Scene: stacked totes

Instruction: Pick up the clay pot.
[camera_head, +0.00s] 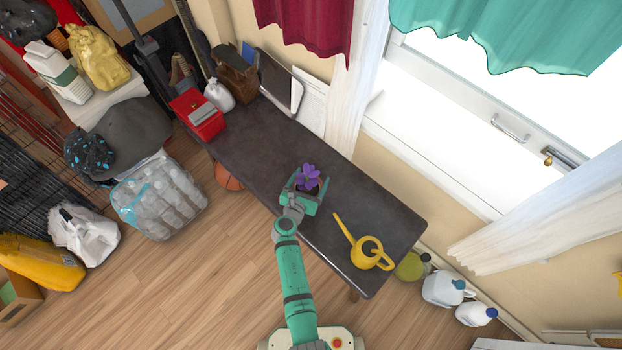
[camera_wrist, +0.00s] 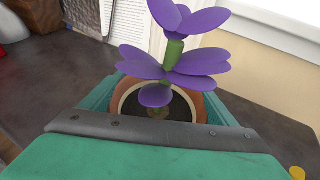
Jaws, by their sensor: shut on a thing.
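The clay pot (camera_wrist: 200,103) is reddish-brown with a pale inner rim and dark soil. A plant with purple petals (camera_head: 308,178) grows from it and hides much of the pot in the wrist view. In the head view the pot is at the middle of the dark table (camera_head: 268,150), mostly hidden by the flower and my gripper. My gripper (camera_head: 308,191) is around the pot, with one green finger on each side, shut on it. I cannot tell whether the pot's base touches the table.
A yellow watering can (camera_head: 371,254) stands on the table to the right. A red box (camera_head: 198,115), a white bag (camera_head: 219,95) and a brown box (camera_head: 237,75) are at the far left end. The table between them and the pot is clear.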

